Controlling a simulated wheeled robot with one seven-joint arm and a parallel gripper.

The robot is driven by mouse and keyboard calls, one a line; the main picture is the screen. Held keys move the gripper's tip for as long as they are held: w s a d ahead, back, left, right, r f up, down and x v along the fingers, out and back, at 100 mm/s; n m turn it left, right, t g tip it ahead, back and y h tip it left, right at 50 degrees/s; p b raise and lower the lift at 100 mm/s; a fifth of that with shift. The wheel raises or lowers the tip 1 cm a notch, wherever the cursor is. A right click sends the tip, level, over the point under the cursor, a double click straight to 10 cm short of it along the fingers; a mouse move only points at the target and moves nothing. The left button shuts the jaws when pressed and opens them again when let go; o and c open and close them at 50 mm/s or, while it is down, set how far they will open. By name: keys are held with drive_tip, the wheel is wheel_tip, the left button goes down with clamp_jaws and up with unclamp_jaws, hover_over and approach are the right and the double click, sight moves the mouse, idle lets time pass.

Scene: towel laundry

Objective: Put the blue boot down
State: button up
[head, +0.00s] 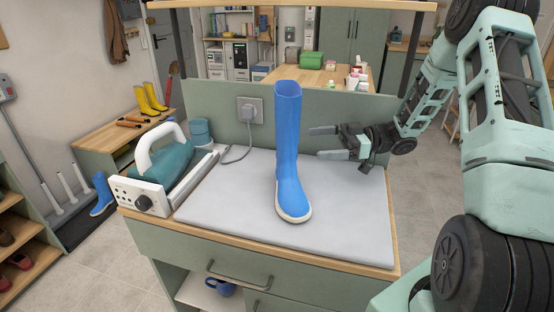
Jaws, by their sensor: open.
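The blue boot (288,150) stands upright on the grey pad (235,207) on top of the green cabinet, its pale-soled toe pointing toward the front. My gripper (322,142) is to the right of the boot shaft, with its fingers pointing left toward it. The fingers are apart and nothing shows held between them. The gripper seems clear of the boot, though the exact depth gap is hard to judge.
A teal and white iron-like appliance (168,172) stands left of the pad. A low green panel with a socket (250,109) rises behind it. Another blue boot (102,194) is on the floor rack at left. The pad's right side is clear.

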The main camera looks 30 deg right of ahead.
sight(280, 143)
drive_tip(key=shift+g+y, duration=0.4)
drive_tip(key=shift+p+x, duration=1.85)
drive_tip(key=shift+x, duration=3.85)
drive_tip(key=shift+w+r, duration=0.1)
drive_tip(key=c, duration=1.1)
drive_tip(key=shift+c, duration=0.2)
